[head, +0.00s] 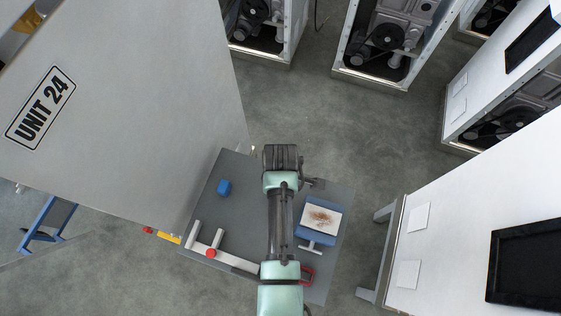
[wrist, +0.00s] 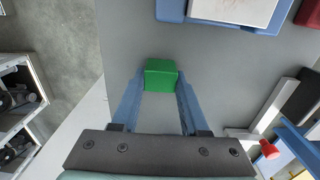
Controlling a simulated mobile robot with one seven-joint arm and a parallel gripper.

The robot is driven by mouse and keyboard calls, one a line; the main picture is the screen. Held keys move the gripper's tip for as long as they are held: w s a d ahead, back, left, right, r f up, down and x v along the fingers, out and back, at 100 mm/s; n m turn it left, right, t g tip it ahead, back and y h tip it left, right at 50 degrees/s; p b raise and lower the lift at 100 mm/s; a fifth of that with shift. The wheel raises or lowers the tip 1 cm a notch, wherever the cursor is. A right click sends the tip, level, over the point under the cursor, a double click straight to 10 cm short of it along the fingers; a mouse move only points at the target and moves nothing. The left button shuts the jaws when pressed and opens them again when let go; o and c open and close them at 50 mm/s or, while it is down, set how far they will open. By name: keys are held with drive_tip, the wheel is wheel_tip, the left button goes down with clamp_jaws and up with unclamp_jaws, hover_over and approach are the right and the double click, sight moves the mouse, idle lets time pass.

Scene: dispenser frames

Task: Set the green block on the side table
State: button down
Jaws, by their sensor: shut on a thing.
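A green block (wrist: 160,74) sits between the blue fingertips of my gripper (wrist: 160,84) in the wrist view. The fingers are shut on its two sides. Grey table surface (wrist: 125,45) lies behind and below the block. I cannot tell whether the block touches it. In the head view my arm reaches over the grey table (head: 200,215), and the green block and the fingertips are hidden there. I cannot tell whether this grey table is the side table.
A blue-edged holder with a stained white sheet (head: 321,217) lies right of my arm. A white bracket with a red knob (head: 211,253) lies at the front left. A large UNIT 24 cabinet (head: 120,110) stands close on the left.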

drive_tip(key=shift+c, duration=2.1)
unclamp_jaws()
drive_tip(key=shift+f, duration=0.1)
wheel_tip(320, 180, up, 12)
drive_tip(key=w+r+m+t, duration=0.4)
drive_tip(key=w+r+t, duration=0.4)
drive_tip(key=w+r, duration=0.7)
drive_tip(key=w+r+m+t, duration=0.35)
drive_tip(key=r+t, duration=0.25)
drive_tip(key=r, duration=1.2)
wheel_tip(320, 180, up, 16)
drive_tip(key=s+m+t, duration=0.3)
drive_tip(key=t, duration=0.3)
drive_tip(key=s+r+m+t, duration=0.2)
drive_tip(key=s+r+t, duration=0.1)
drive_tip(key=s+r, duration=0.3)
drive_tip(key=s+r+m+t, duration=0.2)
drive_tip(key=s+r+t, duration=0.2)
drive_tip(key=r, duration=0.7)
drive_tip(key=shift+s+d, duration=0.25)
drive_tip(key=shift+s, duration=0.65)
